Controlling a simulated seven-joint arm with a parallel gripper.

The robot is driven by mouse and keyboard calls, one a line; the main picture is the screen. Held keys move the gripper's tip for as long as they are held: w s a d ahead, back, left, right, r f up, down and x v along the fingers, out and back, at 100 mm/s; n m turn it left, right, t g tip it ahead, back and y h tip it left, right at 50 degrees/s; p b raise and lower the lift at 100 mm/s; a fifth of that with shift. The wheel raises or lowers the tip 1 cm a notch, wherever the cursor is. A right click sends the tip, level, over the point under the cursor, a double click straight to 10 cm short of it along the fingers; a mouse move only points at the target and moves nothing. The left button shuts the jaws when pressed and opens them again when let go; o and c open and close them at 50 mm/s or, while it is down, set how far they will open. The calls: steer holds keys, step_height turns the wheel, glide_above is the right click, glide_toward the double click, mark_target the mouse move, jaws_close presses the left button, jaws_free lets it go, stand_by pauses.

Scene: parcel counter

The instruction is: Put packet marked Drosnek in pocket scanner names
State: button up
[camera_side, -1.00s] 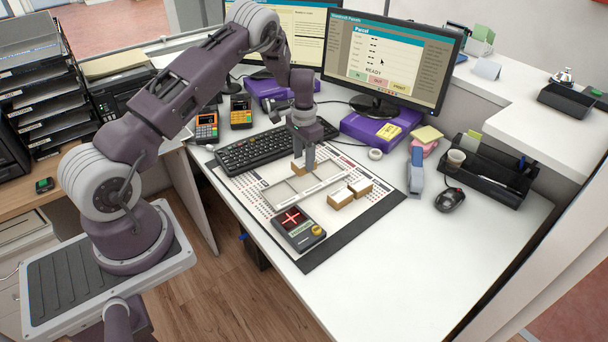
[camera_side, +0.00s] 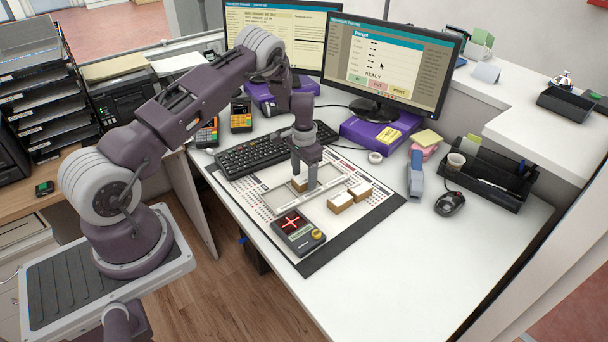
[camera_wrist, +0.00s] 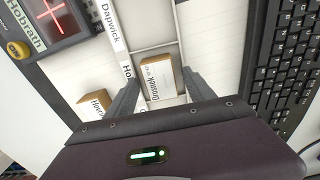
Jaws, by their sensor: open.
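The packet between my fingers (camera_wrist: 157,78) is a small brown box with a white top; its name is turned and hard to read, possibly Drosnek. It sits in a pocket of the white divided tray (camera_wrist: 154,48), and also shows in the side view (camera_side: 299,185). A pocket label beside it starts "Ho", the rest hidden by a finger. Another label reads Dapwick (camera_wrist: 109,24). My gripper (camera_side: 312,187) is open, one finger on each side of the packet. The scanner (camera_side: 298,233) shows a red cross and the name Hobrath in the wrist view (camera_wrist: 26,25).
Two more packets (camera_side: 340,202) (camera_side: 361,192) lie on the mat to the right of the tray; one (camera_wrist: 95,103) has a label starting "Ho". The keyboard (camera_side: 262,150) is close behind the tray. The front right counter is clear.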

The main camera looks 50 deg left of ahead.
step_height(320, 180, up, 15)
steer(key=d, duration=0.1)
step_height(320, 180, up, 18)
steer(key=f+t, duration=0.1)
steer(key=t, duration=0.1)
glide_above(306, 180)
steer(key=s+d, duration=0.6)
steer(key=d, duration=0.4)
steer(key=s+d+r+t, duration=0.1)
steer(key=s+d+r, duration=0.25)
steer(key=s, duration=0.25)
steer(key=s+d+r+t, duration=0.1)
steer(key=s+d+r, duration=0.2)
steer(key=s+r, duration=0.15)
steer(key=s+d+f+t, duration=0.1)
steer(key=s+d, duration=0.2)
steer(key=s, duration=1.2)
steer(key=shift+s+d+f+t, duration=0.15)
steer(key=shift+d+f+t, duration=0.05)
steer(key=shift+f+t, duration=0.1)
steer(key=shift+r, duration=0.1)
